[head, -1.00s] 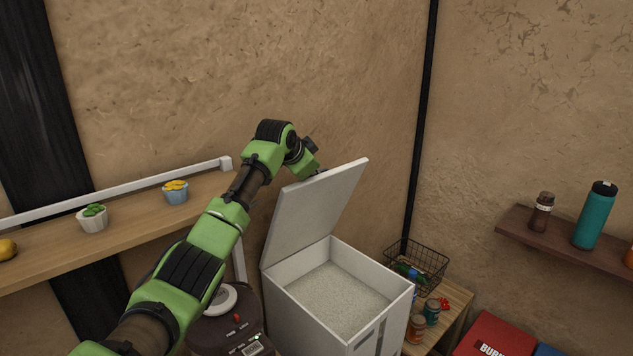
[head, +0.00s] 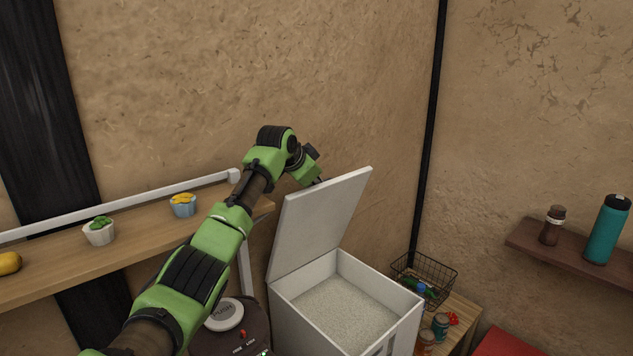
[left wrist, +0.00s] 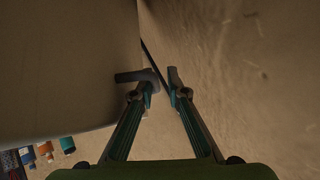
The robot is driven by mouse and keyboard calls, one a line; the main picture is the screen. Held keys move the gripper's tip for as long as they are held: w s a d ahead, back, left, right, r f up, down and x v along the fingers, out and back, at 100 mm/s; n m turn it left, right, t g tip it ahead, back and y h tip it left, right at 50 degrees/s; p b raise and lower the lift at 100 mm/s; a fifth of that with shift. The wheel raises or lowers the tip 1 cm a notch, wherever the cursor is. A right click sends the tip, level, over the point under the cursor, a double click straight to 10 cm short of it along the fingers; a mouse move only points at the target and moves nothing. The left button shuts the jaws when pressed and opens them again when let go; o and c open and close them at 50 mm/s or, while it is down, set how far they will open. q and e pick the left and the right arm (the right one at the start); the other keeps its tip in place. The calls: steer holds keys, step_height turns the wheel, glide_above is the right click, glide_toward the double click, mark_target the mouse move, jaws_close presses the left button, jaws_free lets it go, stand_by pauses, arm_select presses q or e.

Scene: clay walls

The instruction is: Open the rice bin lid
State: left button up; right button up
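The white rice bin (head: 390,328) stands at lower centre in the head view, with pale rice (head: 345,308) inside. Its lid (head: 318,222) is raised and stands steeply up at the bin's back left side. My left gripper (head: 318,181) is at the lid's upper edge, partly hidden behind it. In the left wrist view my left gripper (left wrist: 162,77) has its fingertips apart with nothing seen between them. The large pale surface at left there looks like the lid (left wrist: 65,70), beside the fingers. I cannot tell whether they touch it. My right gripper is not in view.
A wooden shelf (head: 150,232) with two small pots and a yellow fruit is at left. A brown appliance (head: 230,340) stands left of the bin. A wire basket (head: 425,277) and jars are right of it. A right shelf (head: 560,256) holds a teal bottle (head: 606,232).

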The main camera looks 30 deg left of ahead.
arm_select(q)
steer(key=shift+s+f, duration=0.1)
steer(key=v, duration=1.2)
